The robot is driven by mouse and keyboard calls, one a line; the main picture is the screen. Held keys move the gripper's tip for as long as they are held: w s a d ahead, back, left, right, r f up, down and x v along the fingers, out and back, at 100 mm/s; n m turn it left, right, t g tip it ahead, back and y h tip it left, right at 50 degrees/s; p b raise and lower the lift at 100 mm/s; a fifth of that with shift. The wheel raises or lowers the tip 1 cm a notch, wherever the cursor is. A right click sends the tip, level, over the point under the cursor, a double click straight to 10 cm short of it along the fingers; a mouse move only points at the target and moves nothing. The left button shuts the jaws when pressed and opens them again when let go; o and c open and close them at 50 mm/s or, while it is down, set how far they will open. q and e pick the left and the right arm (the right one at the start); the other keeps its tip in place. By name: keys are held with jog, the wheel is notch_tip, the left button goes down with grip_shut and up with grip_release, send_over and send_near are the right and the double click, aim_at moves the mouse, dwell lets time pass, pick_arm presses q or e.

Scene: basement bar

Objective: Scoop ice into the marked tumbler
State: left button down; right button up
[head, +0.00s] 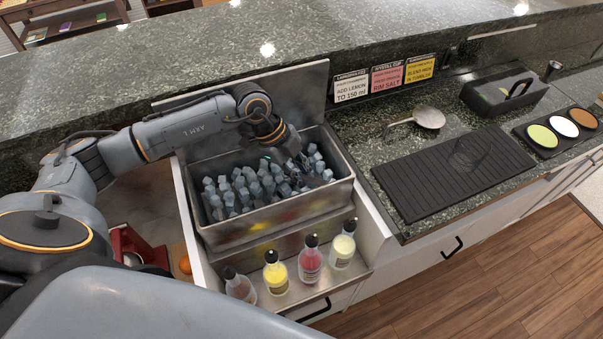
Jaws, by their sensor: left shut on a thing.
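The steel ice bin (283,217) sits in the open drawer, filled with grey-white ice pieces (245,185). My left gripper (308,163) reaches down into the bin's right back part. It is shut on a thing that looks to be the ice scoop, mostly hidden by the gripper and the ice. A clear glass tumbler (468,154) stands on the black ribbed mat (420,190) on the counter to the right. It is faint, and I cannot make out a mark on it. My right gripper is not in view.
Several bottles (310,262) stand in front of the bin. A round metal strainer-like tool (428,117), sign cards (388,76), a black caddy (503,95) and a tray of coloured rounds (562,127) lie on the counter. The raised stone ledge (200,65) runs behind.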

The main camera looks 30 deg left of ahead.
aim_at(304, 177)
pick_arm(q)
jog(key=shift+y, duration=0.7)
jog(key=r+p, duration=0.5)
jog(key=shift+s+d, duration=0.25)
jog(key=shift+d, duration=0.15)
jog(key=r+p, duration=0.1)
jog(key=r+y+p, duration=0.1)
jog(key=r+p, duration=0.1)
jog(key=shift+w+a+m+t, duration=0.15)
jog(key=shift+a+m+t, duration=0.05)
jog(key=shift+m+t, duration=0.1)
notch_tip(304, 177, up, 2)
jog(key=shift+r+y+p, duration=0.1)
jog(key=shift+y+p, duration=0.4)
jog(key=shift+p, duration=0.4)
